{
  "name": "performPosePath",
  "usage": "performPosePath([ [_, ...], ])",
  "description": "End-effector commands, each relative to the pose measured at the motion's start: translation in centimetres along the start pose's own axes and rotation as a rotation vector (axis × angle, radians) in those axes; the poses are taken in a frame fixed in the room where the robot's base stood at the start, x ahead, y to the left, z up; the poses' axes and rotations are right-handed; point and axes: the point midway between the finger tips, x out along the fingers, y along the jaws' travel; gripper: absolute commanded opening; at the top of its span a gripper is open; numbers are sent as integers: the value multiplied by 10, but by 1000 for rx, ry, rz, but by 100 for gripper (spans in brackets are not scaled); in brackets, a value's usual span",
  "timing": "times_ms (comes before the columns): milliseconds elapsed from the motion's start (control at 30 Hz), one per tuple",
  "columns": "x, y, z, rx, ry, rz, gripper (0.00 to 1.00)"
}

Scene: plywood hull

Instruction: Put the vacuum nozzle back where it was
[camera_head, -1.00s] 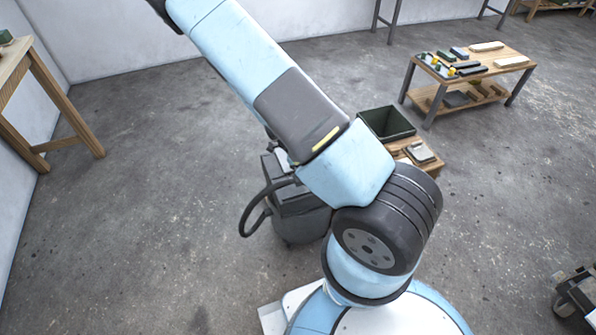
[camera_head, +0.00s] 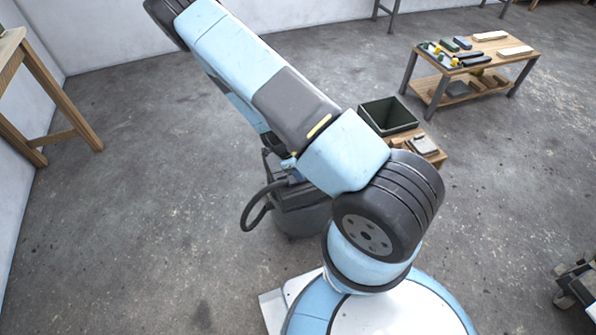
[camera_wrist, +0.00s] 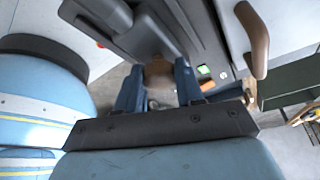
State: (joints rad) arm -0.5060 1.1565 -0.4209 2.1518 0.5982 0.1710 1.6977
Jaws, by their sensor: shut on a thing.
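The vacuum (camera_head: 303,217) is a dark grey machine on the floor behind my arm, with a black hose (camera_head: 250,208) looping out on its left. In the wrist view, my gripper (camera_wrist: 158,88) has its two blue fingers shut on a brown part between them. This appears to be the grip of the vacuum nozzle (camera_wrist: 160,73), whose dark grey piece runs up and left from it. The nozzle lies close against the dark vacuum body (camera_wrist: 205,35); I cannot tell whether they touch. In the head view my arm hides the gripper and nozzle.
A brown handle (camera_wrist: 256,40) stands right of the fingers. A dark green bin (camera_head: 388,116) and a low wooden stand (camera_head: 437,156) are behind the vacuum. A tool bench (camera_head: 478,62) is at the back right, a wooden table (camera_head: 60,105) at left.

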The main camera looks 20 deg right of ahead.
Motion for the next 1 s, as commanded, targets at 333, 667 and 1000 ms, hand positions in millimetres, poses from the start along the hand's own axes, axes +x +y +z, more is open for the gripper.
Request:
performPosePath([
  [333,-1,1,2,-6,0,-3,56],
  [667,-2,1,3,-8,0,-4,62],
  [1000,-47,1,5,-10,-2,-8,62],
])
